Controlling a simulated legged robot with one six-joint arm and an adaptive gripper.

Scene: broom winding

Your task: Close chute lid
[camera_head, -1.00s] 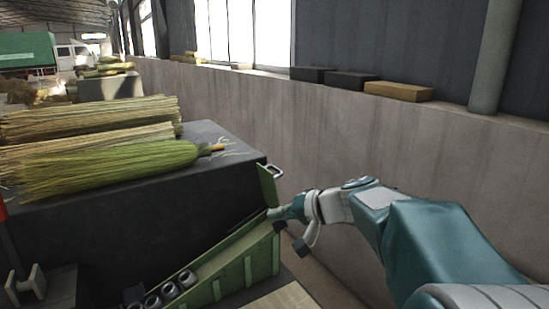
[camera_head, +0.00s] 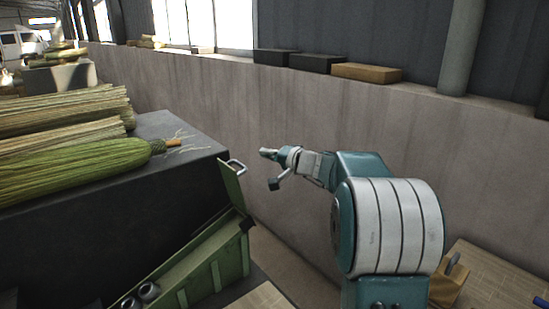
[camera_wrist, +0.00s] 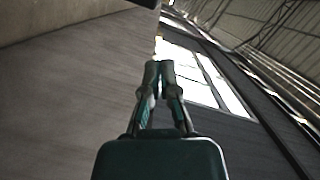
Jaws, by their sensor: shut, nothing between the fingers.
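The green chute (camera_head: 205,262) slopes down to the left beside the dark bench in the head view. Its green lid (camera_head: 232,186) stands upright at the chute's upper end, with a grey handle (camera_head: 234,164) at its top. The lid is raised, not lying over the chute. My gripper (camera_head: 264,153) is in the air to the right of the lid handle, apart from it. In the wrist view its fingers (camera_wrist: 159,68) are together with nothing between them. The chute and lid do not show in the wrist view.
Brooms (camera_head: 80,170) lie on the dark bench (camera_head: 175,165) at the left. Grey cylinders (camera_head: 148,292) sit in the lower chute. A concrete wall (camera_head: 300,105) runs behind, with blocks (camera_head: 366,72) on its ledge. A wooden box (camera_head: 449,284) stands at lower right.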

